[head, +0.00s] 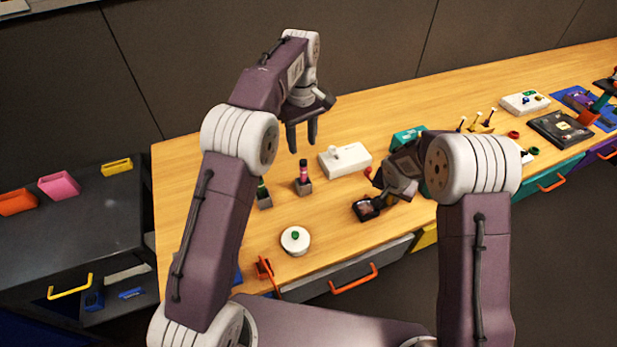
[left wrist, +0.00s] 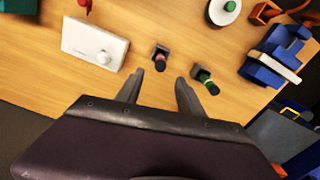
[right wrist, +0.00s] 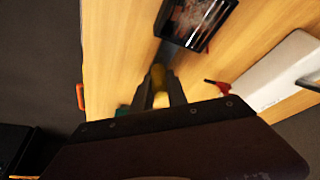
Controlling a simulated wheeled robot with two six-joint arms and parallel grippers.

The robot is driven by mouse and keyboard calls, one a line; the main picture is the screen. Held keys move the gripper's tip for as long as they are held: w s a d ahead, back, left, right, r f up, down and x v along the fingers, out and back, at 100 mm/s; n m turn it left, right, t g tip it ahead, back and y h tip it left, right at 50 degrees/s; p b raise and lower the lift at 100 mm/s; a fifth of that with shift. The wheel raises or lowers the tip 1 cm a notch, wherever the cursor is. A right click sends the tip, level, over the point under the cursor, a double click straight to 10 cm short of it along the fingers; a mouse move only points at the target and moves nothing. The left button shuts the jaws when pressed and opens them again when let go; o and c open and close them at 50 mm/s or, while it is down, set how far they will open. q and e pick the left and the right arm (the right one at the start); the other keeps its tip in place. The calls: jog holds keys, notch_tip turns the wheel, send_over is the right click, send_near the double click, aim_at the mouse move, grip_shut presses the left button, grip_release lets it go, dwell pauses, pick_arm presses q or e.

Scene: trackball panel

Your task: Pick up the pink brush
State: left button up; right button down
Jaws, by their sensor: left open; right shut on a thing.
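The pink brush (head: 304,171) stands upright in a small grey holder on the wooden table. In the left wrist view, the pink brush (left wrist: 160,57) is near the left fingertip. My left gripper (head: 302,148) is open and empty, pointing down above and slightly behind the pink brush. My right gripper (head: 382,203) is low over the front of the table beside a dark box (head: 364,209). In the right wrist view, its jaws are shut on a yellow thing (right wrist: 158,77), mostly hidden between the fingers.
A green-topped piece (head: 262,190) in a similar holder stands left of the brush. A white box with a knob (head: 345,160) is to its right. A round white base with a green knob (head: 295,240) sits in front. Bare wood lies around the brush.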

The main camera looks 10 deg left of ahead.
aim_at(303, 170)
pick_arm(q)
jog(key=n, duration=0.6)
jog(key=shift+w+a+r+n, duration=0.1)
jog(key=shift+n, duration=0.3)
jog(key=n, duration=0.5)
jog(key=shift+r, duration=0.1)
jog(key=n, duration=0.3)
jog(key=shift+a+n, duration=0.1)
jog(key=shift+n, duration=0.3)
notch_tip(303, 170, down, 7)
jog(key=shift+r, duration=0.15)
jog(key=f, duration=0.4)
jog(key=shift+s+d+f, duration=0.25)
jog(key=shift+f, duration=0.05)
jog(key=shift+w+f, duration=0.1)
jog(key=shift+f, duration=0.25)
grip_shut()
